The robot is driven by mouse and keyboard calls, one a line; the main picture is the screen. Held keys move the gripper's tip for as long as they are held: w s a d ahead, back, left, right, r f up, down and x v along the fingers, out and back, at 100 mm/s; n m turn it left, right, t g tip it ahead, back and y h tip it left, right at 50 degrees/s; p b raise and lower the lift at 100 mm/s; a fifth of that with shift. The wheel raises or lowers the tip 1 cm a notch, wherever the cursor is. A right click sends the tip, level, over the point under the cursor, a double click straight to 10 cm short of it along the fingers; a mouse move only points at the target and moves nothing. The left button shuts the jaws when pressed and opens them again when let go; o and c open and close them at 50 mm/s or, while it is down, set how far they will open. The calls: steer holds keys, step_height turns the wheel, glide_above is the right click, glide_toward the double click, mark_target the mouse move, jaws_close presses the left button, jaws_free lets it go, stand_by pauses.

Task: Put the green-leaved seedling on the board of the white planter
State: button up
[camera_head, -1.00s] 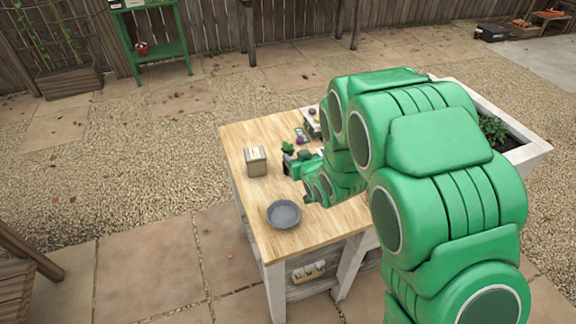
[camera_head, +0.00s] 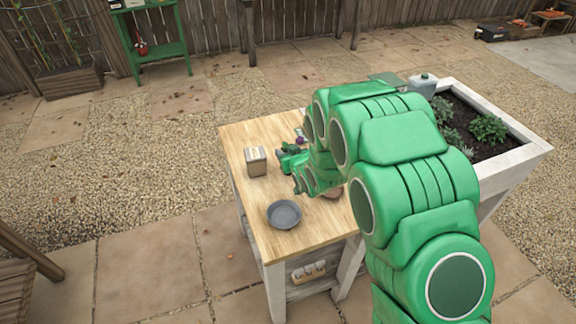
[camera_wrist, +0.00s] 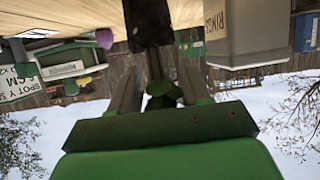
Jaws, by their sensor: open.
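The seedling shows in the upside-down wrist view as green leaves (camera_wrist: 162,92) and a dark pot or stem part (camera_wrist: 149,22). My gripper (camera_wrist: 160,82) is open, with one finger on each side of the leaves; I cannot tell whether they touch. In the head view my gripper (camera_head: 284,152) is low over the wooden table, right of the tin, and the seedling is mostly hidden by it. The white planter (camera_head: 520,157) stands at the right with dark soil and green plants. My arm hides its near left part, and I cannot make out its board clearly.
A square tin (camera_head: 256,161) stands close left of my gripper. A grey bowl (camera_head: 284,214) sits nearer the table's front. A small purple thing (camera_head: 300,140) lies behind the gripper. A brown object (camera_head: 331,192) is partly behind my arm. A light-coloured jug (camera_head: 422,84) stands by the planter.

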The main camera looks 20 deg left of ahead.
steer(key=shift+w+a+f, duration=0.2)
steer(key=shift+a, duration=0.05)
steer(key=c, duration=0.8)
steer(key=shift+r, duration=0.15)
